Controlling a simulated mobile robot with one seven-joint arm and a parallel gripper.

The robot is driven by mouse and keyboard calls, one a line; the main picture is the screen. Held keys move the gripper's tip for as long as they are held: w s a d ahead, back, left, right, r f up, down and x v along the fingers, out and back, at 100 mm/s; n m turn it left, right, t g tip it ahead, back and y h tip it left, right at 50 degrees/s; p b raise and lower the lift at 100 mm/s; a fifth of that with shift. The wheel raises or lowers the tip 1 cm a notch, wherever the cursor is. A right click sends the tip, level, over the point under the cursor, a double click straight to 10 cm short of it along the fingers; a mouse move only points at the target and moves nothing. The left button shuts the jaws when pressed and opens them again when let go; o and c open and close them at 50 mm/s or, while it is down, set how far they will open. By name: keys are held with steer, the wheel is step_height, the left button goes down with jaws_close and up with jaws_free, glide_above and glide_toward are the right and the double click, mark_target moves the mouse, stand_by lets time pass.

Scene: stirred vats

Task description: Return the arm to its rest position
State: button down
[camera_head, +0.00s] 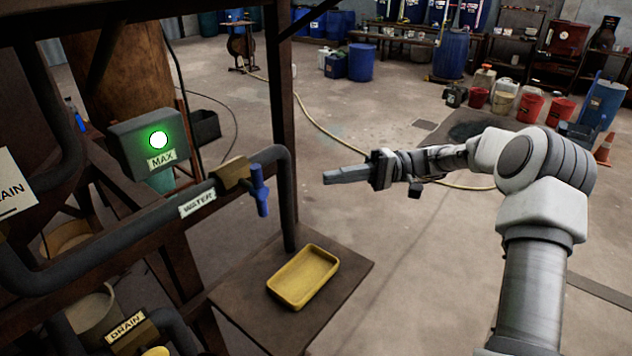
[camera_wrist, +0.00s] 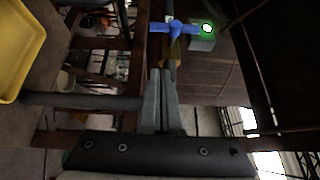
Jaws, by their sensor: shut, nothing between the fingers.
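My gripper (camera_head: 345,174) is shut and empty. It is held out over the floor to the right of the pipe frame, pointing left. Its closed fingers (camera_wrist: 163,100) show in the middle of the wrist view, below the blue valve handle in that picture. The blue valve handle (camera_head: 260,190) is on the pipe labelled WATER, to the left of the fingertips and apart from them. My arm stretches from the lower right of the head view, bent at the elbow.
A grey box labelled MAX (camera_head: 148,145) has a lit green lamp. A yellow tray (camera_head: 303,277) sits on a dark platform (camera_head: 345,290) below my gripper. A dark upright post (camera_head: 283,110) stands left of it. Buckets (camera_head: 530,106) and barrels are far off; the floor between is open.

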steer(key=s+a+r+m+t+h, duration=0.2)
steer(key=s+t+h, duration=0.1)
steer(key=s+h, duration=0.7)
steer(key=s+d+t+h, duration=0.3)
steer(key=s+d, duration=0.3)
steer(key=s, duration=0.3)
steer(key=s+d+r+m+t+h, duration=0.1)
steer(key=s+d+t+h, duration=0.3)
steer(key=s, duration=0.5)
steer(key=shift+d+r+m+t, duration=0.15)
steer(key=shift+d+m+t, duration=0.15)
steer(key=shift+d+t, duration=0.7)
steer(key=shift+d, duration=0.15)
